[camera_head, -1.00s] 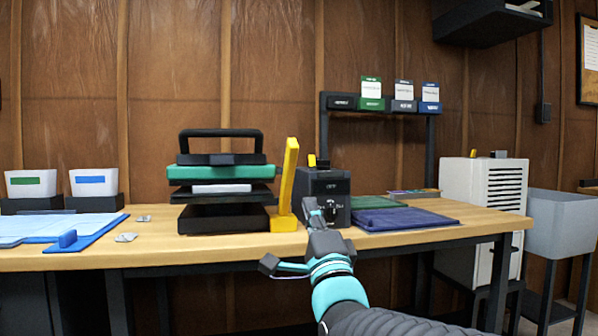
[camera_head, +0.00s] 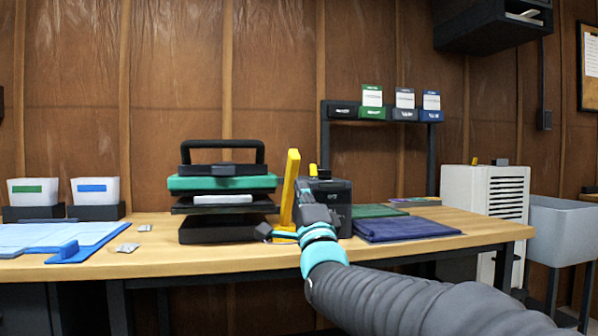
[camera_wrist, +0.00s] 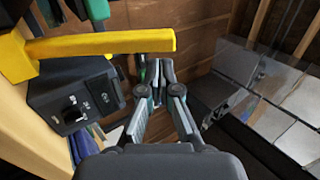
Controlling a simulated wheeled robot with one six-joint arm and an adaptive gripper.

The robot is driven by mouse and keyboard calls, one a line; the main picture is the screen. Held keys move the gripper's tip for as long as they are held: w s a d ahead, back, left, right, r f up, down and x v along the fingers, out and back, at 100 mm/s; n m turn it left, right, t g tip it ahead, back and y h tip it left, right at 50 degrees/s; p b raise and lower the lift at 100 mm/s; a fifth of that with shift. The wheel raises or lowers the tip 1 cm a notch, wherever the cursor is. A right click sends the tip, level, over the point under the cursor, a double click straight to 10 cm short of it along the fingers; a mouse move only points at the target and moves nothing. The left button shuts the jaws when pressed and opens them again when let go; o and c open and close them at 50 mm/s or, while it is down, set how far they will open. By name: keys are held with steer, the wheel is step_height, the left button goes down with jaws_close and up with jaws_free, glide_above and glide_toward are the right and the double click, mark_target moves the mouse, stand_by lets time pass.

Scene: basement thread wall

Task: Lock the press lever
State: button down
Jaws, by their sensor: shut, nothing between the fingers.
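The heat press (camera_head: 215,228) has black and teal plates and a black top handle; it stands on the bench. Its upper plates sit apart from the lower base, with a pale item (camera_head: 222,199) between. The yellow lever (camera_head: 290,180) stands nearly upright at the press's right side. It also shows in the wrist view (camera_wrist: 105,43), running across to the upper middle. In the head view my gripper (camera_head: 306,188) is just right of the lever; contact cannot be told.
A black control box (camera_head: 337,200) with a knob stands right behind my gripper. Folded green and blue cloths (camera_head: 405,228) lie to its right. A blue board (camera_head: 85,243) and white bins (camera_head: 95,190) are at left. A label rack (camera_head: 385,112) stands behind.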

mark_target(296, 166)
steer(key=shift+p+x, duration=0.3)
steer(key=shift+x, duration=2.3)
